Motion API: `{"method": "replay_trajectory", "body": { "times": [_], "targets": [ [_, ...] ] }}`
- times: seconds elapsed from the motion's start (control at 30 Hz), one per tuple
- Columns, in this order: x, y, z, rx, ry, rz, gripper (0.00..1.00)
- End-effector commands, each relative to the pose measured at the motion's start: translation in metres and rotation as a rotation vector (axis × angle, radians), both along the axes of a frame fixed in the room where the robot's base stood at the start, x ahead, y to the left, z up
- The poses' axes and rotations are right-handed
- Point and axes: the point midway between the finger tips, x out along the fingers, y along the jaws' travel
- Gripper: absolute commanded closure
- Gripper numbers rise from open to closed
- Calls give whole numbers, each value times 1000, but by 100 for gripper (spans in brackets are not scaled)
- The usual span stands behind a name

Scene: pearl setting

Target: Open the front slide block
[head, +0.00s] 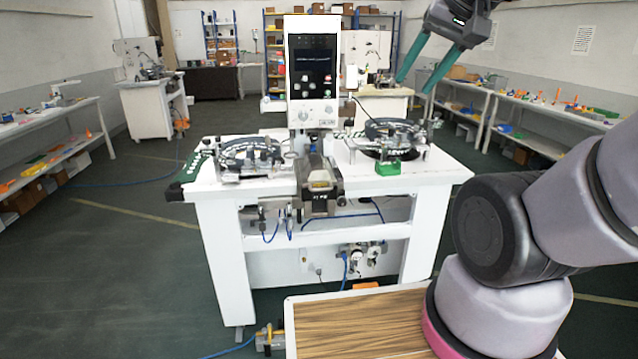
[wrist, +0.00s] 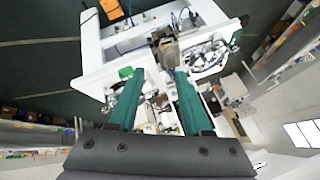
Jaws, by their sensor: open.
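The white machine (head: 313,75) with a dark screen stands on a white table (head: 300,192). The front slide block (head: 320,182) appears to be the dark grey and metal part that juts out at the table's front edge, below the machine head. In the wrist view it seems to be the grey-brown part (wrist: 167,48) beyond my fingertips. My gripper (head: 413,86) is open and empty, with two teal fingers, raised at the upper right, well apart from the block. The wrist view also shows the spread fingers of my gripper (wrist: 157,75). I cannot tell the block's exact position on its slide.
Round black feeder plates (head: 392,134) lie on both sides of the machine. A small green box (head: 388,167) sits on the table's right front. Side benches (head: 545,112) with loose parts line the walls. The floor (head: 120,250) at the left is clear except for a blue hose.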

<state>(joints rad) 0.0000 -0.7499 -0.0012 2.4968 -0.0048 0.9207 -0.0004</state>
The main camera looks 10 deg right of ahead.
Motion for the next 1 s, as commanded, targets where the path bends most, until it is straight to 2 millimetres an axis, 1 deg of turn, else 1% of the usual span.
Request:
{"method": "replay_trajectory", "body": {
  "times": [0.07, 0.17, 0.27, 0.3, 0.37, 0.4, 0.47, 0.5, 0.57, 0.6, 0.7, 0.77, 0.8, 0.87, 0.9, 0.97, 1.0],
  "targets": [
    [3, -1, -1, -8, -3, 5, 52],
    [20, -5, -5, -55, -18, 31, 52],
    [54, -12, -14, -153, -51, 93, 52],
    [71, -15, -19, -203, -70, 129, 52],
    [98, -20, -29, -282, -98, 186, 52],
    [116, -23, -36, -336, -119, 228, 52],
    [142, -26, -47, -414, -148, 292, 52],
    [159, -28, -55, -465, -170, 335, 52],
    [183, -30, -69, -539, -200, 401, 52],
    [198, -31, -78, -587, -222, 446, 52],
    [234, -31, -105, -702, -276, 559, 52],
    [253, -30, -122, -767, -311, 626, 52],
    [265, -29, -135, -810, -335, 672, 52],
    [281, -26, -154, -871, -373, 739, 52],
    [291, -24, -167, -911, -399, 781, 52],
    [304, -20, -188, -969, -441, 844, 52],
    [312, -17, -201, -1007, -470, 883, 52]
  ]
}}
